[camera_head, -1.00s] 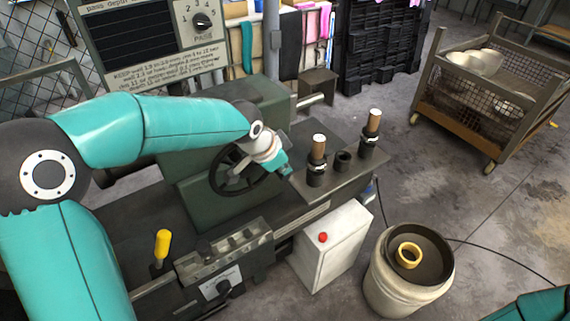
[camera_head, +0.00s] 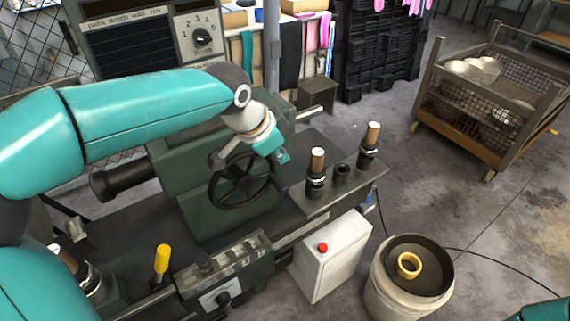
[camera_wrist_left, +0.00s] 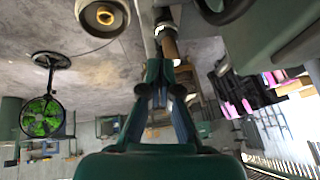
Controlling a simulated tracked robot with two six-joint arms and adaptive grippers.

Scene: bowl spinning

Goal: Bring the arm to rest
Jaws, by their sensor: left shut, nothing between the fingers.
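My left arm (camera_head: 150,105) comes in from the left of the head view, teal with grey joints, bent over the green machine. My left gripper (camera_head: 281,156) is small and teal at its end, in front of the machine's upper body and above the black handwheel (camera_head: 240,182). In the left wrist view the gripper's two fingers (camera_wrist_left: 162,78) come together, shut and empty. A bit of my right arm (camera_head: 545,311) shows at the lower right corner; its gripper is out of view.
Two upright tool posts with brown tops (camera_head: 317,170) (camera_head: 371,140) stand on the machine's right end. A white box (camera_head: 328,262) with a red button and a bucket (camera_head: 395,290) holding a yellow ring are in front. A wire cart (camera_head: 470,130) stands at right on open floor.

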